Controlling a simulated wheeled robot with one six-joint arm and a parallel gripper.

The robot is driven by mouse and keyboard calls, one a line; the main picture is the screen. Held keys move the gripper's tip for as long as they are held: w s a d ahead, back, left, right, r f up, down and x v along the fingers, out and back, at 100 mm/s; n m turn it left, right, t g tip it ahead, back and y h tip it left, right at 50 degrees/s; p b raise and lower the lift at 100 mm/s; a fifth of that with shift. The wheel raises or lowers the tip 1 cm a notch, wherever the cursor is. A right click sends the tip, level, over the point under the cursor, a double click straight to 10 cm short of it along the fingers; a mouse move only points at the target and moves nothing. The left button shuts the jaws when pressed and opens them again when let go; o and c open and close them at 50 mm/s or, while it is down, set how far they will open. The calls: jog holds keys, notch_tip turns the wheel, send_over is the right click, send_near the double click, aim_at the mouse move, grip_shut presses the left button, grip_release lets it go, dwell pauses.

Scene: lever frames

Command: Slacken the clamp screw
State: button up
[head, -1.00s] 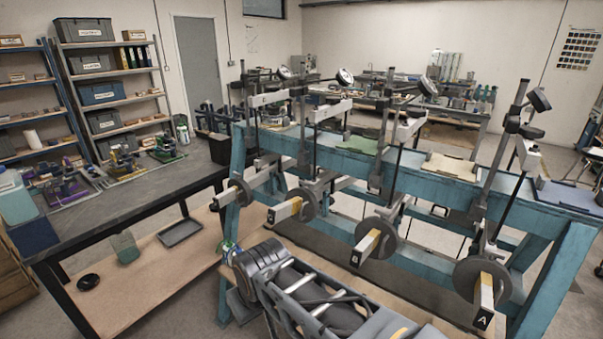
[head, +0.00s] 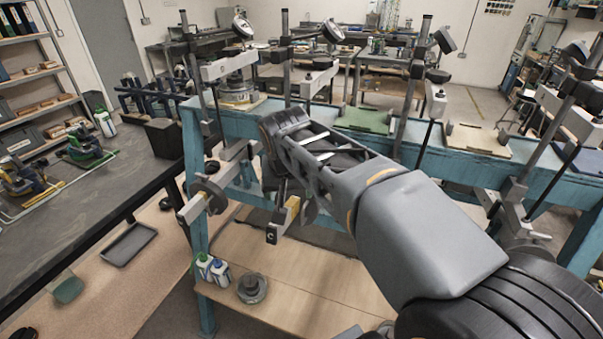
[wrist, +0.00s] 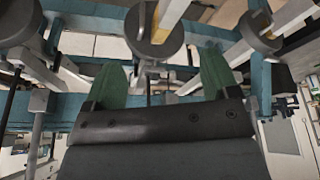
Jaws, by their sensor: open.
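The blue lever frame (head: 340,125) carries several grey uprights and levers with round weights. One lever has a yellow band and an end block marked C (head: 272,236). Another lever with a round weight (head: 207,195) is to its left. I cannot single out the clamp screw in either view. A round weight (wrist: 153,38) is just beyond the gap. My fingertips are hidden in the head view.
A dark workbench (head: 85,215) stands at the left, with a black tray (head: 129,244) on its lower shelf. Bottles (head: 212,268) and a grey round part (head: 251,288) sit on the frame's lower board. Uprights and levers crowd the space around my arm.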

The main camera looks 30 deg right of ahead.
jog(key=w+d+r+m+h, duration=0.2)
jog(key=w+d+r+m, duration=0.25)
jog(key=w, duration=0.35)
jog(key=shift+m, duration=0.35)
jog(key=x, duration=1.2)
jog(key=shift+w+f+b, duration=0.1)
jog(key=shift+b, duration=0.25)
jog(key=c, duration=0.9)
